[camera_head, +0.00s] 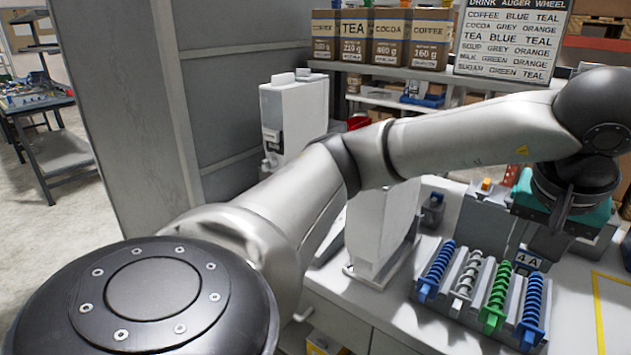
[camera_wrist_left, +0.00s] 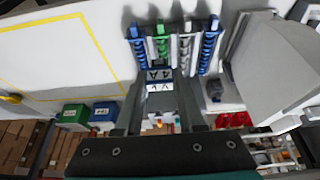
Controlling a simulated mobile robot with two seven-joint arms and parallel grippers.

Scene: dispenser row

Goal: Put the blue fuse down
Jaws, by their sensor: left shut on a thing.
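My left gripper (camera_head: 540,245) hangs pointing down over the counter at the right of the head view, below its teal palm. I cannot tell whether the plate belongs to the held thing. My right gripper is not in view.
A grey rack of coil augers, blue (camera_head: 437,270), grey (camera_head: 466,276), green (camera_head: 496,296) and blue (camera_head: 533,313), lies close by the gripper. White dispensers (camera_head: 293,115) stand left. Yellow tape (camera_head: 599,315) marks clear counter at right. Blue (camera_wrist_left: 103,114) and green bins (camera_wrist_left: 72,116) show in the wrist view.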

